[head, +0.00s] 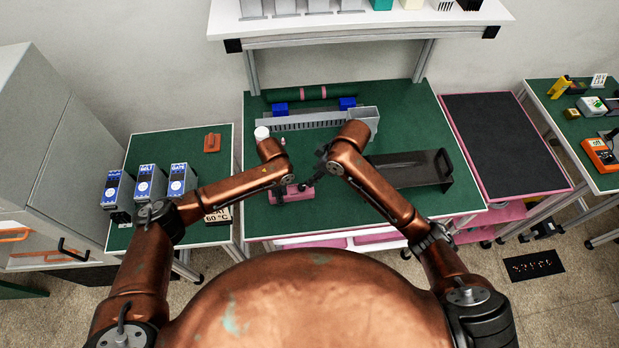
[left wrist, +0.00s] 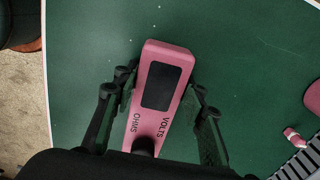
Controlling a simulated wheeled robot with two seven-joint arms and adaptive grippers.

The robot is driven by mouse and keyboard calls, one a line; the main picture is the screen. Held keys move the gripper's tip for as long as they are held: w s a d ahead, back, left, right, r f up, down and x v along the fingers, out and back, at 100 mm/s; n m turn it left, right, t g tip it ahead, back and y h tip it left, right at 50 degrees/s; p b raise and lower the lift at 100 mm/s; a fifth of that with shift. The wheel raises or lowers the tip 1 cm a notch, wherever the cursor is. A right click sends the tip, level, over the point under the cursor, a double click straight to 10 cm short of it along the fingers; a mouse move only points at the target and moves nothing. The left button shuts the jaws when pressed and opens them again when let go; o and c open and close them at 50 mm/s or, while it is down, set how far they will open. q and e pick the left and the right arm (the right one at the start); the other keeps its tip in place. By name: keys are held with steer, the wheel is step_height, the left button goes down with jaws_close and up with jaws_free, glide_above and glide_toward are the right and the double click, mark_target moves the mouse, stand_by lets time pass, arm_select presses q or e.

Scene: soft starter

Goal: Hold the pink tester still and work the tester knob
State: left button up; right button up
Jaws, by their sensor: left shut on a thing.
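The pink tester (head: 292,195) lies on the green mat of the middle bench, near its front edge. In the left wrist view the tester (left wrist: 184,62) shows a dark screen and the words OHMS and VOLTS. The dark tester knob (left wrist: 144,146) sits at its lower end, partly cut off by my gripper body. My left gripper (left wrist: 160,88) has its fingers along both long sides of the tester and is shut on it. My right gripper (head: 322,162) is above the mat, just right of and behind the tester; its fingers are too small and dark to read.
A grey slotted rail (head: 305,122) and blue blocks stand at the back of the bench. A dark tray (head: 405,168) lies right of my right arm. A white-topped jar (head: 262,133) stands behind my left forearm. The front left mat is clear.

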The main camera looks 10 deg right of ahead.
steer(key=shift+s+d+r, duration=0.1)
steer(key=shift+d+r, duration=0.1)
steer(key=shift+r, duration=0.2)
arm_select(q)
steer(key=o, duration=1.4)
steer(key=shift+r, duration=0.1)
